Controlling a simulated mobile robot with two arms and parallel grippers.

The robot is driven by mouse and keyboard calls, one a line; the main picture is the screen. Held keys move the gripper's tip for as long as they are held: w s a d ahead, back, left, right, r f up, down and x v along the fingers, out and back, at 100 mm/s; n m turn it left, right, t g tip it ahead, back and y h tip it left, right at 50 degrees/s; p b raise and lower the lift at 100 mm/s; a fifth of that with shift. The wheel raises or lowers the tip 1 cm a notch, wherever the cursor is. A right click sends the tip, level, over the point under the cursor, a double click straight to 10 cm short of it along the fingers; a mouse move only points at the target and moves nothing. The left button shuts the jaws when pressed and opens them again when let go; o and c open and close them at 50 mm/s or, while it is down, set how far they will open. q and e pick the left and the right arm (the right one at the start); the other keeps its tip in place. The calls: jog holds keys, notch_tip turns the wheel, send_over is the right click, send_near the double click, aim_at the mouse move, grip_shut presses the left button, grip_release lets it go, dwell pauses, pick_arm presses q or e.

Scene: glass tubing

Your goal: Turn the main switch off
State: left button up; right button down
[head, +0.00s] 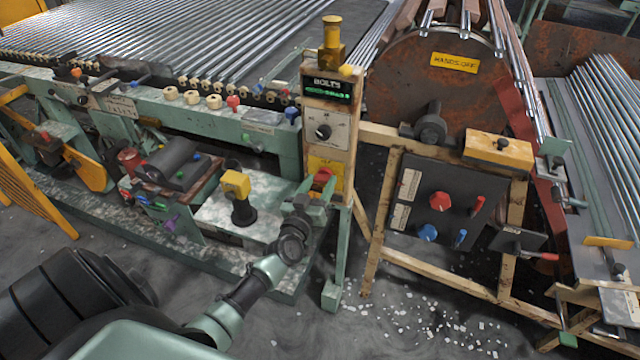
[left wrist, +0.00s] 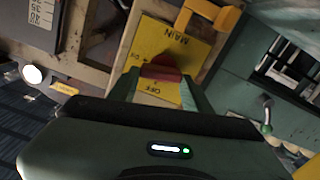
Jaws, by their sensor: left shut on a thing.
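The main switch is a red handle (head: 321,176) on a yellow plate (head: 327,163) low on the beige control post. In the left wrist view the red handle (left wrist: 160,73) sits in front of the yellow plate (left wrist: 172,47), which reads MAIN and OFF. My left gripper (head: 318,187) reaches up to the plate from below. Its green fingers (left wrist: 163,82) are on both sides of the red handle and shut on it. The fingers hide part of the handle and the plate, so I cannot tell the exact switch position. My right gripper is not in view.
Above the plate are a black dial (head: 323,132) and a green-lit BOLTS display (head: 327,88). A yellow block on a black stand (head: 237,190) is left of my gripper. A panel with red and blue knobs (head: 404,191) is at right.

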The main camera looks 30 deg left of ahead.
pick_arm(q)
jog(key=n, duration=0.3)
jog(key=shift+a+n, duration=0.1)
jog(key=shift+n, duration=0.3)
jog(key=n+b, duration=0.1)
jog(key=n, duration=0.2)
jog(key=shift+s+a+f+n, duration=0.1)
jog(key=shift+n, duration=0.2)
jog(key=n+b, duration=0.1)
jog(key=n, duration=0.3)
jog(key=shift+a+f, duration=0.1)
jog(key=shift+f, duration=0.05)
jog(key=shift+n+b, duration=0.5)
jog(key=shift+n, duration=1.4)
jog(key=o, duration=1.4)
jog(key=shift+c, duration=0.2)
jog(key=v, duration=0.8)
